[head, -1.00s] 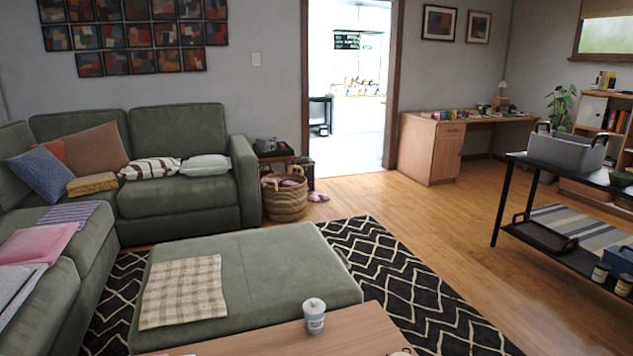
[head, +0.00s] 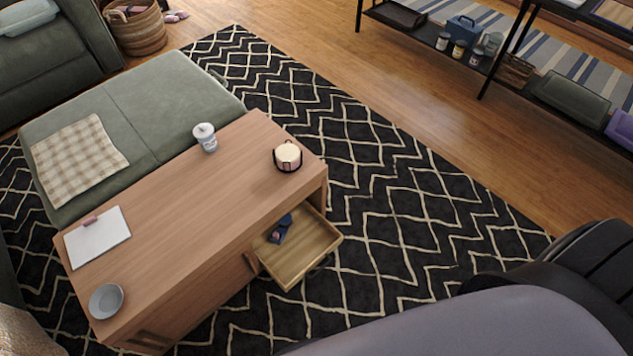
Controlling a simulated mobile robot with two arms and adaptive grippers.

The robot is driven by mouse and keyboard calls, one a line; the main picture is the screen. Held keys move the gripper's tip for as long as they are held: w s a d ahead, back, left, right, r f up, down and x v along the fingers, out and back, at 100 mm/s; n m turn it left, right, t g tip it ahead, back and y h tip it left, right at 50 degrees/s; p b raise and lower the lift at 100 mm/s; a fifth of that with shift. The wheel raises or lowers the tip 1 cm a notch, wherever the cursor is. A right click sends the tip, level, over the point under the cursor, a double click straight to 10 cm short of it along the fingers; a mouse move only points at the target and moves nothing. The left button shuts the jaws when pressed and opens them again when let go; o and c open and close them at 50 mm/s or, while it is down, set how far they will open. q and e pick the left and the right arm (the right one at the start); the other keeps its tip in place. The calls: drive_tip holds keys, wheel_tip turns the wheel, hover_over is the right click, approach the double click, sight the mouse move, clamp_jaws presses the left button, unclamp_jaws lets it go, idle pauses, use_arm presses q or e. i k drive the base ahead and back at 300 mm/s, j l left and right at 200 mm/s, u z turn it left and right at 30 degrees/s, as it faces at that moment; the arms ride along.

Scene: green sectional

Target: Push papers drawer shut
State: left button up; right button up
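A low wooden table (head: 190,217) stands left of centre in the head view. A drawer (head: 301,257) at its right end is pulled out toward the lower right. A dark blue item (head: 281,228) lies inside the drawer; no papers can be made out in it. A second drawer front or handle (head: 152,340) shows at the table's near left end and looks shut. Neither of my grippers is in view. Grey and black parts at the lower right look like my own body.
A green ottoman (head: 135,120) adjoins the table's far side. The patterned rug (head: 400,215) is clear right of the drawer. A black shelf (head: 470,63) stands behind.

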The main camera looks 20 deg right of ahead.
sight(311, 239)
drive_tip(key=k+l+z, duration=0.15)
drive_tip(key=k, duration=0.25)
drive_tip(key=k+l+z, duration=0.15)
drive_tip(key=k+l, duration=0.15)
drive_tip(key=k, duration=0.15)
